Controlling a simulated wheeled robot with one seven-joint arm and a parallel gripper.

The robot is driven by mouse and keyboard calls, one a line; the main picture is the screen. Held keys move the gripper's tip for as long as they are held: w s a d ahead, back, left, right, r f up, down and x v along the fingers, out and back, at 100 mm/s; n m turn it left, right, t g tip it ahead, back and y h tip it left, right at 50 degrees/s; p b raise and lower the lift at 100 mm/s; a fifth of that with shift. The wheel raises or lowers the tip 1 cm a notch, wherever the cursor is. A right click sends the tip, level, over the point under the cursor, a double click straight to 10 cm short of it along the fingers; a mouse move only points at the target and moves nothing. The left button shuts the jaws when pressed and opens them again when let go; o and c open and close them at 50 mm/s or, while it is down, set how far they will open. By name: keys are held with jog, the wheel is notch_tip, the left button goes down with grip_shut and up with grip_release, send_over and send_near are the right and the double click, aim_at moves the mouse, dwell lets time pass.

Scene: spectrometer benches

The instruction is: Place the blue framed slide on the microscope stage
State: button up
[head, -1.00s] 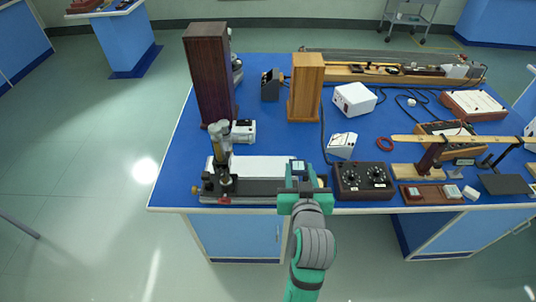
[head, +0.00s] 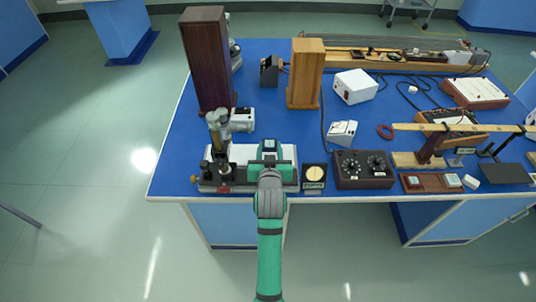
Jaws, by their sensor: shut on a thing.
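A small framed slide (head: 269,146), pale in the middle with a dark bluish frame, shows at the tip of my gripper (head: 269,158). My gripper is shut on it. The microscope (head: 219,135), a grey and brass tube on a dark stand, is at the front left of the bench, left of my gripper. A long white flat bed (head: 243,151) runs right from its foot. My gripper and the slide are over this bed's right part. I cannot tell whether they touch it. My gripper hides part of the bed. The stage under the tube is too small to make out.
A black square with a cream disc (head: 314,174) and a dark dial box (head: 362,168) lie to the right. A tall dark wood box (head: 207,60) and a lighter one (head: 305,73) stand behind.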

jog(key=shift+w+a+f, duration=0.25)
jog(key=shift+w+f, duration=0.1)
jog(key=shift+f, duration=1.65)
jog(key=shift+f, duration=0.2)
jog(key=o, duration=1.1)
jog(key=shift+c, duration=0.2)
jog(key=shift+r, duration=0.1)
